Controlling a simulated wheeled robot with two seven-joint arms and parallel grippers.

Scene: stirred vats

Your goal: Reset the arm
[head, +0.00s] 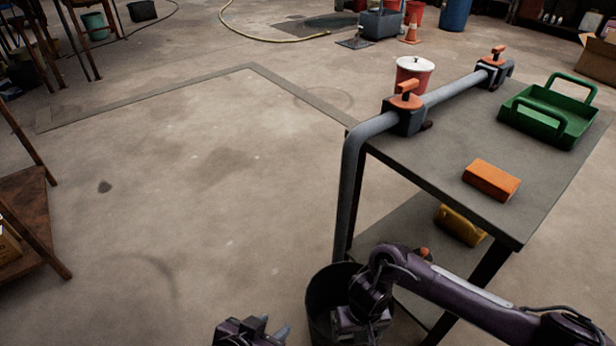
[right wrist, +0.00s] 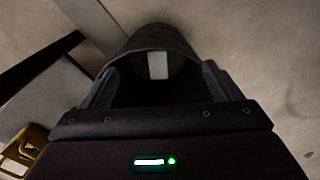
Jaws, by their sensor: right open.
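My right arm comes in from the right in the head view, and its dark gripper (head: 352,328) points down over a dark round bucket (head: 320,292) on the floor beside the table. In the right wrist view my right gripper (right wrist: 163,85) is open, with its fingers apart and nothing seen between them. The bucket (right wrist: 165,38) lies just beyond the fingers, with a pale patch on its inside. My left gripper (head: 268,328) is at the bottom edge of the head view, partly cut off, so its opening is unclear.
A yellow item (head: 460,225) sits on the lower shelf. Open floor lies left.

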